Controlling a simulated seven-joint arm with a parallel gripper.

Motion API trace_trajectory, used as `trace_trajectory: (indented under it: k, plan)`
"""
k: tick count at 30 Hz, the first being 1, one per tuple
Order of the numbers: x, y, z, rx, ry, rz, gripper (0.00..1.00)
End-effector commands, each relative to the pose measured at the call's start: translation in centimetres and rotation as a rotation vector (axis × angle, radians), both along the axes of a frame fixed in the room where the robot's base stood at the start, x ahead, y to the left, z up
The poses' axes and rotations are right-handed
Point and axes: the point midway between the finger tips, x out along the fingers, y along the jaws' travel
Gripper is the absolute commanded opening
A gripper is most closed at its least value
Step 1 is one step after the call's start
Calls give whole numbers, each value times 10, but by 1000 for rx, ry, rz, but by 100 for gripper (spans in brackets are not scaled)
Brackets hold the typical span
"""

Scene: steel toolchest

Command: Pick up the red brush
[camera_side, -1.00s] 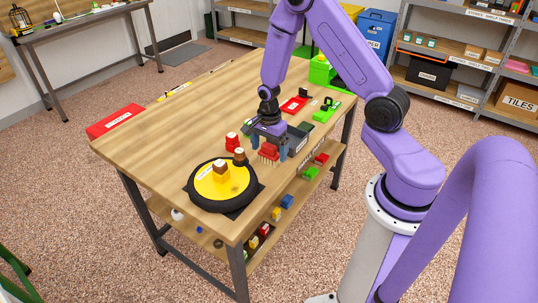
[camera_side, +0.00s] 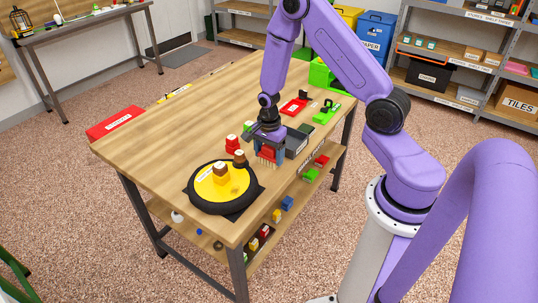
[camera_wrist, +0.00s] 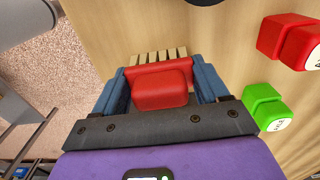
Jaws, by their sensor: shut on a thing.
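The red brush (camera_side: 267,153) with pale bristles is near the front edge of the wooden table. In the wrist view the brush (camera_wrist: 162,88) sits between the two blue fingers, its bristles towards the top of the picture. My gripper (camera_side: 269,151) points down and is shut on the brush, with one finger at each side. In the wrist view my gripper (camera_wrist: 163,85) shows both fingers against its sides. I cannot tell whether the bristles touch the table.
A black and yellow round turntable (camera_side: 206,200) carrying small brown-topped pieces is left of the brush. Red pieces (camera_side: 232,144) stand just behind. A dark grey bin (camera_side: 298,143) is close on the right. The table's left half is mostly clear.

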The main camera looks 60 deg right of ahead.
Motion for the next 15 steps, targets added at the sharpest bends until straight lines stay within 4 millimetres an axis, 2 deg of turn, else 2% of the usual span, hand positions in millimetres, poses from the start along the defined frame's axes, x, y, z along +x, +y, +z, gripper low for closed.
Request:
trace_trajectory:
  k: [5, 11, 15]
  plan:
    - [1, 0, 8, 0, -3, 0, 34]
    - [1, 0, 32, 0, -4, 1, 34]
    - [-16, 4, 51, 0, -4, 1, 34]
